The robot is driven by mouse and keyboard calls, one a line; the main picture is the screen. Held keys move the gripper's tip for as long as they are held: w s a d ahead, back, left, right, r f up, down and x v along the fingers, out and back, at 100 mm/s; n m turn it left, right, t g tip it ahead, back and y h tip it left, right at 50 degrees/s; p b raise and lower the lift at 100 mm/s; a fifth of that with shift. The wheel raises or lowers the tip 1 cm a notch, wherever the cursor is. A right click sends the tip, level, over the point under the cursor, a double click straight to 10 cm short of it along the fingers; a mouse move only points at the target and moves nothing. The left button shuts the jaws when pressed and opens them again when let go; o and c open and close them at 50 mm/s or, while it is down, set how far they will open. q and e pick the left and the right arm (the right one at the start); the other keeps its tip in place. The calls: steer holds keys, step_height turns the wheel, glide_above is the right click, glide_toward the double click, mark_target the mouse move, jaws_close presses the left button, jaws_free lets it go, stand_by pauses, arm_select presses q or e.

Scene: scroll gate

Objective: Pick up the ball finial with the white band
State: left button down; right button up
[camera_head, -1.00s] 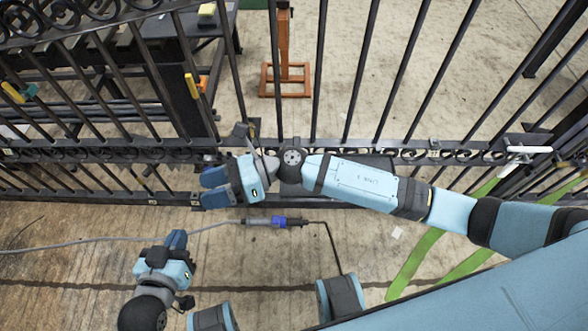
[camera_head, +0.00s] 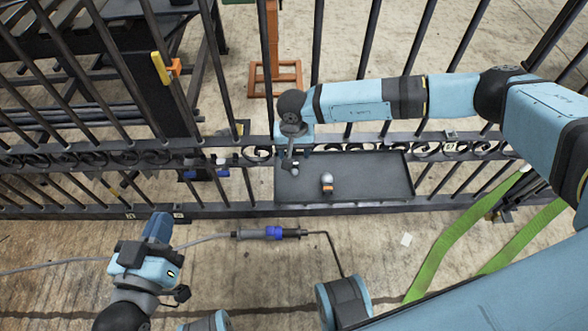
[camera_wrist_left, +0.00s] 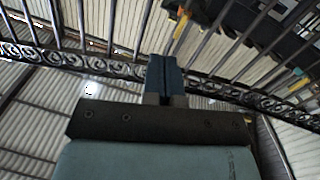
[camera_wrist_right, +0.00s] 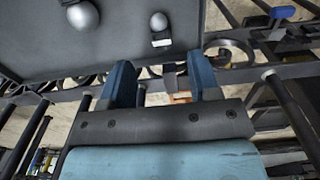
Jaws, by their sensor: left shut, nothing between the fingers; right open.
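A small grey ball finial (camera_head: 294,171) lies at the left end of a dark tray (camera_head: 375,178). In the right wrist view this finial (camera_wrist_right: 158,22) shows a white band below its ball. A second ball finial (camera_head: 327,179) with an orange band stands to its right on the tray; its larger ball also shows in the right wrist view (camera_wrist_right: 83,15). My right gripper (camera_wrist_right: 162,76) is open and empty, apart from both finials; in the head view its fingers are largely hidden by my wrist. My left gripper (camera_head: 160,222) is shut and empty, left of the tray and nearer me.
A black scroll gate (camera_head: 120,155) with upright bars runs across the scene by the tray. Blue parts (camera_head: 190,174) sit at the gate left of the tray. A grey cable with a blue connector (camera_head: 273,233) and green straps (camera_head: 450,238) lie in front. An orange stand (camera_head: 272,75) is behind.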

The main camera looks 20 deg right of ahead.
mark_target(294, 167)
step_height(294, 167, down, 4)
steer(key=shift+r+b, duration=0.15)
steer(key=shift+b, duration=0.25)
step_height(294, 167, down, 4)
steer(key=shift+w+d+f+b, duration=0.15)
steer(key=shift+f+b, duration=0.1)
steer(key=shift+b, duration=0.55)
jaws_close()
arm_select(q)
steer(key=r, duration=0.1)
steer(key=d+r+t+h, duration=0.1)
steer(key=r, duration=0.1)
steer(key=r+t+h, duration=0.1)
steer(key=shift+s+d+r, duration=0.1)
steer(key=shift+d+r, duration=0.15)
steer(key=shift+r, duration=0.05)
arm_select(e)
steer(key=shift+r, duration=0.1)
